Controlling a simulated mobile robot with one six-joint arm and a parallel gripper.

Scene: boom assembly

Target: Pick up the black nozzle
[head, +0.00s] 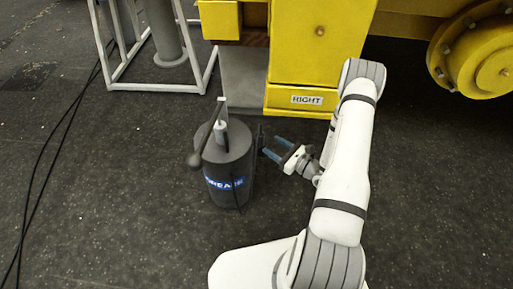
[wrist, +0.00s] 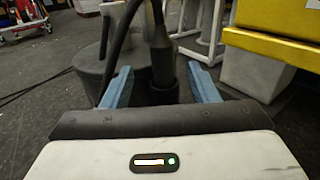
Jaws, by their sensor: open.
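The black nozzle (head: 260,135) stands upright at the right side of a dark grey canister (head: 226,165) in the head view. In the wrist view, the nozzle (wrist: 160,50) shows between the two blue fingers, with its lower end in a dark round holder (wrist: 160,93). A black hose runs up beside it. My gripper (head: 270,148) is open, with its blue fingers pointing left toward the nozzle. In the wrist view, the gripper (wrist: 159,70) has a finger on each side of the nozzle, and no contact shows. The exact depth of the nozzle between the fingers is hard to tell.
A white frame (head: 150,87) is at the back left. Black cables (head: 62,130) lie on the floor at left. The dark floor left of the canister is otherwise clear.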

